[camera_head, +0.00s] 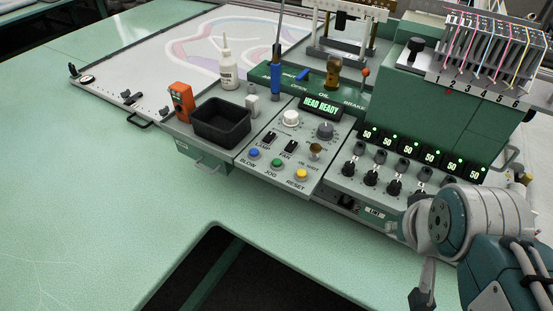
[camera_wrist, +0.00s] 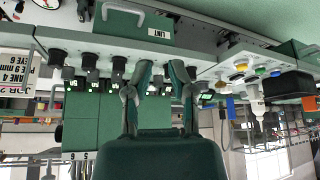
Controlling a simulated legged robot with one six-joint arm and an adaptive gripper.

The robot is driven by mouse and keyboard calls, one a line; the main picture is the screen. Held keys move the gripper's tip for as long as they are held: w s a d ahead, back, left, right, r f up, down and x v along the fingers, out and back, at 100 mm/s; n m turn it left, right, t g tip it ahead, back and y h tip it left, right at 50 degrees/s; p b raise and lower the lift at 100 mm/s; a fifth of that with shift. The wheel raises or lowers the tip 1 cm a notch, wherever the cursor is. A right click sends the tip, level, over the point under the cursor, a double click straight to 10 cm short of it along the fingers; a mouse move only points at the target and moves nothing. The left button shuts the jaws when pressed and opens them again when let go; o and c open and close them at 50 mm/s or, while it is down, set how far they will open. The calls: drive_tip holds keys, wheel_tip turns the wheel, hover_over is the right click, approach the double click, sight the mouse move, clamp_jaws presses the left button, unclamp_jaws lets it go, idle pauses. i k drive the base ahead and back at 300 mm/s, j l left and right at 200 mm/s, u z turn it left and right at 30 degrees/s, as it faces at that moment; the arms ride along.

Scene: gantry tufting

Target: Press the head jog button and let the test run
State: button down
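The green jog button (camera_head: 277,163) sits on the control panel (camera_head: 317,143) between the blue blow button (camera_head: 254,152) and the yellow reset button (camera_head: 301,174). The display above (camera_head: 321,106) reads HEAD READY. In the upside-down wrist view the jog button (camera_wrist: 261,71) shows right of my gripper (camera_wrist: 161,70), well apart from the fingertips. My gripper's fingers are spread, with nothing between them. In the head view my arm is at the lower right, in front of the knob panel; the fingertips are hard to make out there.
A black tray (camera_head: 222,122), orange device (camera_head: 181,101) and white bottle (camera_head: 227,67) stand left of the panel. Several black knobs (camera_head: 372,178) and the green head housing (camera_head: 440,105) are to the right. The green table (camera_head: 90,190) at left is clear.

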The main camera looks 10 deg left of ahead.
sight(276, 162)
drive_tip(key=k+j, duration=0.1)
drive_tip(key=j, duration=0.35)
drive_tip(key=k+j+z, duration=0.1)
drive_tip(key=j, duration=0.3)
drive_tip(key=k+j, duration=0.15)
drive_tip(key=j, duration=0.3)
drive_tip(key=z, duration=0.05)
